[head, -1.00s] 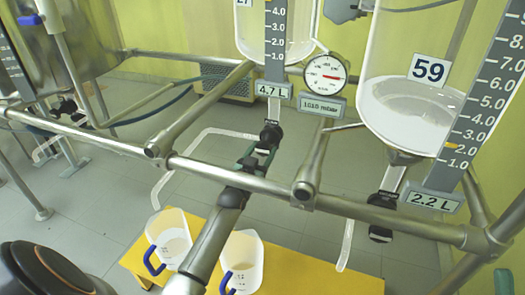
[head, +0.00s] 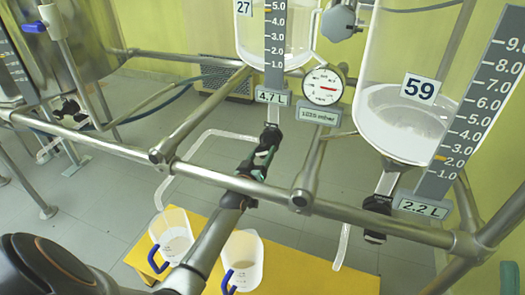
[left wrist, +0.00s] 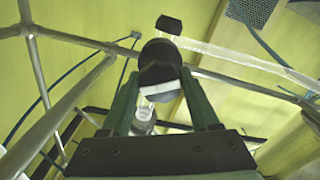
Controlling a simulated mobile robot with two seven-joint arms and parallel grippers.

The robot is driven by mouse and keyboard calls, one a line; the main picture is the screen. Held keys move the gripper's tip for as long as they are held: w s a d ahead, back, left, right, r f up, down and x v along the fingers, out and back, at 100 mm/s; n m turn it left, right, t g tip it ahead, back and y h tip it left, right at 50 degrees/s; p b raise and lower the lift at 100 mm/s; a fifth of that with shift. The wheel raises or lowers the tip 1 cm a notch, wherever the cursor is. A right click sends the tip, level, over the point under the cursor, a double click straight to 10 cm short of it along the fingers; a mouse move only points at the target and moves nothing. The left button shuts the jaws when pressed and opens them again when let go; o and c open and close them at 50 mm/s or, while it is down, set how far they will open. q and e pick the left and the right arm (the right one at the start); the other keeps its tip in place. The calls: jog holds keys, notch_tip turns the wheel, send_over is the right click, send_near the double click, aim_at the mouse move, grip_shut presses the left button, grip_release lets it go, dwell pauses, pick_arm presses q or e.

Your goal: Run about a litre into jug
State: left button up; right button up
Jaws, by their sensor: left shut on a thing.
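My left gripper (head: 266,150) reaches over the front rail and is shut on the black valve knob (left wrist: 160,62) under the vessel marked 27 (head: 290,35). In the left wrist view its green fingers (left wrist: 165,98) stand either side of the knob. That vessel's display reads 4.7 L. A clear outlet tube (head: 205,140) runs from the valve to the left and bends down above the left jug (head: 172,236). A second jug (head: 243,256) stands beside it, partly hidden by my arm. Both have blue handles. I cannot tell whether liquid runs. My right gripper is not in view.
The jugs stand on a yellow platform (head: 310,272). The vessel marked 59 (head: 405,120), reading 2.2 L, has its own black valve (head: 377,210) and tube (head: 341,246). Metal rails (head: 370,222) cross in front. A round gauge (head: 323,85) hangs between the vessels.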

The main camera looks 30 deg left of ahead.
pick_arm(q)
jog(key=shift+n, duration=0.4)
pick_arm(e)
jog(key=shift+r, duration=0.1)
pick_arm(q)
jog(key=o, duration=1.4)
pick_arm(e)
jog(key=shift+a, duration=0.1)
pick_arm(q)
jog(key=p+v, duration=0.4)
jog(key=v, duration=0.8)
jog(key=shift+s+f, duration=0.1)
jog(key=shift+s, duration=0.2)
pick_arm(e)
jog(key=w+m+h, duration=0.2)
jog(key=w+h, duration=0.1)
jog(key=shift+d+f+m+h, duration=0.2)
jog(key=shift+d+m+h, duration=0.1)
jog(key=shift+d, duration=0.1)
